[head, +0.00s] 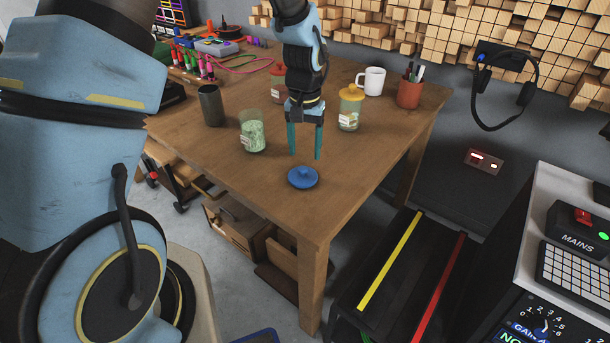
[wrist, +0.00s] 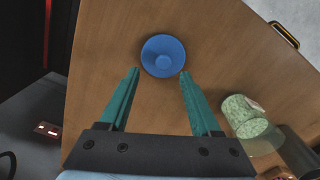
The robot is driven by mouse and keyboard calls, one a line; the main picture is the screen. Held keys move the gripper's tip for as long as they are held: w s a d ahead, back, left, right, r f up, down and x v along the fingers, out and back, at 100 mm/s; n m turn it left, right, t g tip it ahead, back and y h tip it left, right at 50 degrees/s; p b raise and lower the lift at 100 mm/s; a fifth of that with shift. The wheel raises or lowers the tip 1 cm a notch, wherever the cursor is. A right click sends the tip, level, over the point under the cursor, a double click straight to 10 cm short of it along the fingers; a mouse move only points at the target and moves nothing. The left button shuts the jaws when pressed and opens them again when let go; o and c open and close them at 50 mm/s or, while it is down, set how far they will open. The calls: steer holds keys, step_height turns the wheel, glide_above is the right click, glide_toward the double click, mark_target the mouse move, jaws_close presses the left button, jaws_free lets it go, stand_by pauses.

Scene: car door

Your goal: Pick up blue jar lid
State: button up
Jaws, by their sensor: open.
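The blue jar lid (head: 303,177) lies flat on the wooden table (head: 215,150), knob up, near the table's front corner. It also shows in the wrist view (wrist: 163,56), just beyond my fingertips and centred between them. My gripper (head: 305,156) is open and empty, its two teal fingers pointing down above and slightly behind the lid in the head view. In the wrist view my gripper (wrist: 159,73) has its fingers spread on either side of the line to the lid. The fingers do not appear to touch it.
An open glass jar with green contents (head: 252,131) stands left of my gripper. A yellow-lidded jar (head: 350,108) stands to the right, and a red-lidded jar (head: 278,84) behind. A dark cylinder (head: 211,105), white mug (head: 371,81) and pen cup (head: 409,93) stand farther off. The table around the lid is clear.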

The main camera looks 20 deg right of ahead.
mark_target(303, 168)
steer(key=shift+w+a+f+p, duration=0.15)
steer(key=shift+f+p, duration=0.35)
steer(key=shift+f, duration=0.9)
steer(key=shift+w+f+p, duration=0.1)
steer(key=shift+f+p, duration=0.4)
steer(key=shift+f, duration=0.85)
steer(key=shift+c, duration=0.3)
jaws_close()
